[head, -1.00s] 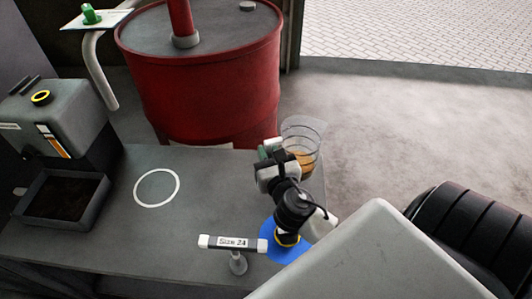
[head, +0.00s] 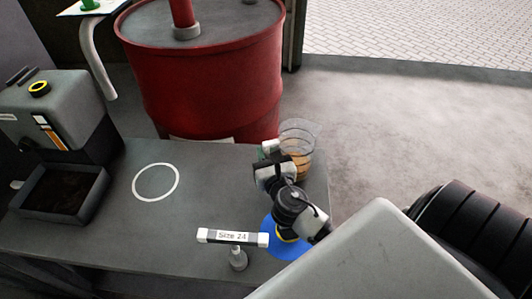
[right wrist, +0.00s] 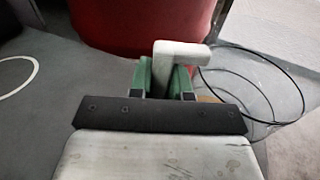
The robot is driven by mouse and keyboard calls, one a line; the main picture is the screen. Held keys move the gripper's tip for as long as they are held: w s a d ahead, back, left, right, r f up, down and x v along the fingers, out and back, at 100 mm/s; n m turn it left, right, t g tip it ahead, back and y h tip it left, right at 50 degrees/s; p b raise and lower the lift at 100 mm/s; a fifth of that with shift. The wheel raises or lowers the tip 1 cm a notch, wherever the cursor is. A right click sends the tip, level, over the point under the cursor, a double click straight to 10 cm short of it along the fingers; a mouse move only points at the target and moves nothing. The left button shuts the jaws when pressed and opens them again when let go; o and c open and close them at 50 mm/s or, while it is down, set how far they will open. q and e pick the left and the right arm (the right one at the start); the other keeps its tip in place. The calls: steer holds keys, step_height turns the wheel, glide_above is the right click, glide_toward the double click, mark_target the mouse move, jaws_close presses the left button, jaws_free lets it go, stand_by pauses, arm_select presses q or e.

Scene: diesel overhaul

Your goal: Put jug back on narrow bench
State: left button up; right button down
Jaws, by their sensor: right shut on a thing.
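The jug (head: 298,135) is clear, with dark rings and amber liquid low inside; it looks upright. In the head view it is at the right end of the grey bench (head: 110,238), in front of the red drum. My right gripper (head: 270,158) is at its left side, shut on its pale handle. In the right wrist view, green fingers (right wrist: 163,82) clasp the handle (right wrist: 178,50), and the jug's clear wall (right wrist: 245,95) is to their right. My wrist hides part of the jug's base, so I cannot tell whether it touches the bench. My left gripper is out of view.
A white ring (head: 156,182) marks a clear part of the bench. A "Size 24" sign (head: 232,237) stands at the front, beside a blue disc (head: 272,240). A grey machine (head: 65,115) and dark tray (head: 60,195) are at left. The red drum (head: 205,90) stands behind.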

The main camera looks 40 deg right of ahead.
steer(key=c, duration=1.1)
jaws_free()
steer(key=shift+r, duration=0.1)
steer(key=shift+s+a, duration=0.1)
steer(key=shift+s, duration=0.2)
steer(key=b+v, duration=0.1)
steer(key=v, duration=0.9)
steer(key=shift+s+b, duration=0.3)
steer(key=shift+s+a+r, duration=0.1)
steer(key=shift+s+a, duration=0.1)
steer(key=shift+s, duration=0.2)
